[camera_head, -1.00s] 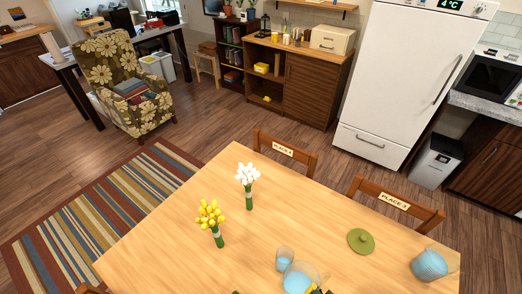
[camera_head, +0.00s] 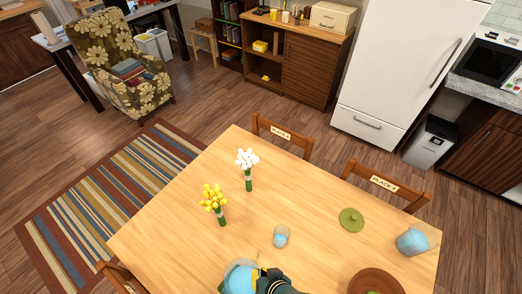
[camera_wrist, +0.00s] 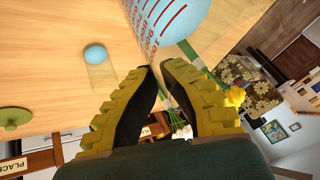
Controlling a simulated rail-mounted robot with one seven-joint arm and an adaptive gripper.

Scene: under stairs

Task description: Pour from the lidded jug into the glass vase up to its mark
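A clear jug of blue liquid (camera_head: 240,277) is at the bottom edge of the head view; red print shows on its wall in the wrist view (camera_wrist: 168,22). My gripper (camera_head: 262,275) is at its right side, with yellow-and-black fingers (camera_wrist: 164,68) closed together at its near side; the handle is not clearly visible. A small clear glass vessel with blue liquid (camera_head: 281,237), perhaps the vase, stands apart to the jug's upper right. I cannot make out its mark. A green lid with a knob (camera_head: 351,219) lies on the table. A second blue jug (camera_head: 413,241) stands at the right.
White flowers (camera_head: 248,168) and yellow flowers (camera_head: 214,203) stand left of the middle of the wooden table (camera_head: 300,200). A brown bowl (camera_head: 375,281) is at the bottom right. Chairs marked PLACE (camera_head: 281,134) line the far edge. The table between flowers and lid is mostly clear.

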